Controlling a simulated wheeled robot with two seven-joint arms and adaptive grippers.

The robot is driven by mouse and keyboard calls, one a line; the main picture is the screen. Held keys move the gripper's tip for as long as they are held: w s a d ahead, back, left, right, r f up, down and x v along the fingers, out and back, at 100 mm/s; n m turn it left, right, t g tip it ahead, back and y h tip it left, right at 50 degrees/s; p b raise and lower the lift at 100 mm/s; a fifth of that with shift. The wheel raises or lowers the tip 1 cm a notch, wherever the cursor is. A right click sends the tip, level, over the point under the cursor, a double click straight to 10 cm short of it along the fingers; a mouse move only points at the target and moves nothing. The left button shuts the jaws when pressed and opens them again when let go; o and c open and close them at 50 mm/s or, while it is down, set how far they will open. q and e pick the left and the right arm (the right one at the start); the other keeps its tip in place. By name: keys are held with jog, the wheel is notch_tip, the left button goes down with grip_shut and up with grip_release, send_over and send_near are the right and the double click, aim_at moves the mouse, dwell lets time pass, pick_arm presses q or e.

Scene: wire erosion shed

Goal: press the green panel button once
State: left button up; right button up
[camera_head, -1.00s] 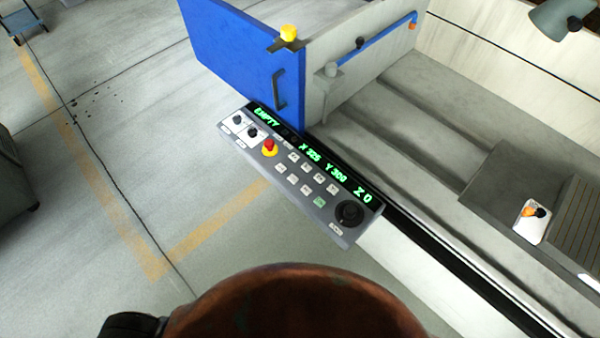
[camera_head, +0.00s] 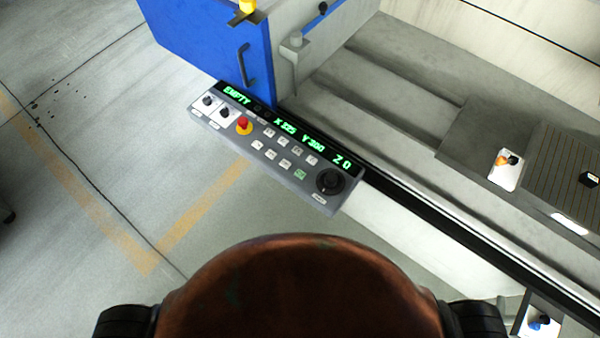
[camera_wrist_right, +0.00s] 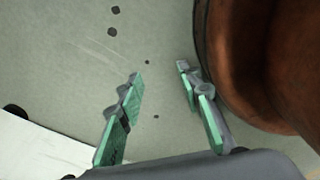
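The control panel (camera_head: 262,143) is a grey slanted box on the machine's front, with a lit display reading EMPTY and X, Y, Z values. The green button (camera_head: 300,175) sits in its lower row of small buttons, left of a black dial (camera_head: 329,181). Neither gripper shows in the head view, and the panel is not in the wrist view.
A blue door (camera_head: 212,45) with a dark handle stands behind the panel. The machine's grey bed (camera_head: 385,85) lies to the right, with a white tray (camera_head: 505,168) on it. Open floor (camera_head: 80,200) with yellow lines is at left. A small box with a blue knob (camera_head: 540,322) is at lower right.

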grip_shut()
dwell(1.4)
